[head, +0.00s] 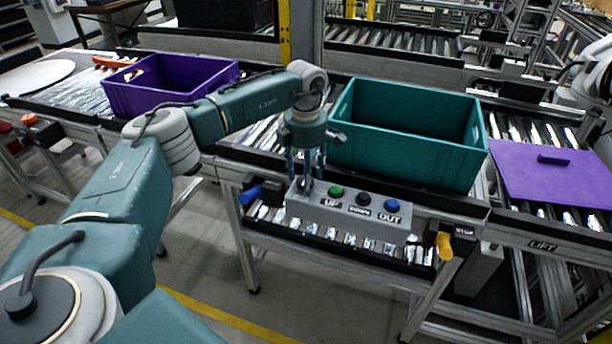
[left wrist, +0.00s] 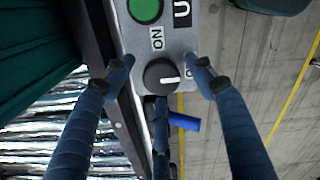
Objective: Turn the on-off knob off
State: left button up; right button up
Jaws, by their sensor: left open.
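The grey control box (head: 345,216) stands on the front rail of the conveyor. The on-off knob (left wrist: 162,77) shows in the left wrist view as a round black dial with a white mark pointing right, towards a label partly hidden by a finger. The "ON" label (left wrist: 156,38) is above the knob in that view. My left gripper (head: 306,182) points down over the box's left end, where it hides the knob in the head view. In the left wrist view its open fingers (left wrist: 160,68) stand on both sides of the knob; contact cannot be told. My right gripper is not in view.
A green button (head: 336,191), a black button (head: 362,199) and a blue button (head: 392,205) are along the box. A blue lever (head: 250,195) and a yellow lever (head: 444,245) flank it. A teal crate (head: 400,150) stands close behind; a purple crate (head: 150,100) is farther left.

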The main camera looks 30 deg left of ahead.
pick_arm(q)
jog(key=shift+r, duration=0.1)
notch_tip(320, 180, up, 12)
dwell(0.4)
dwell(0.4)
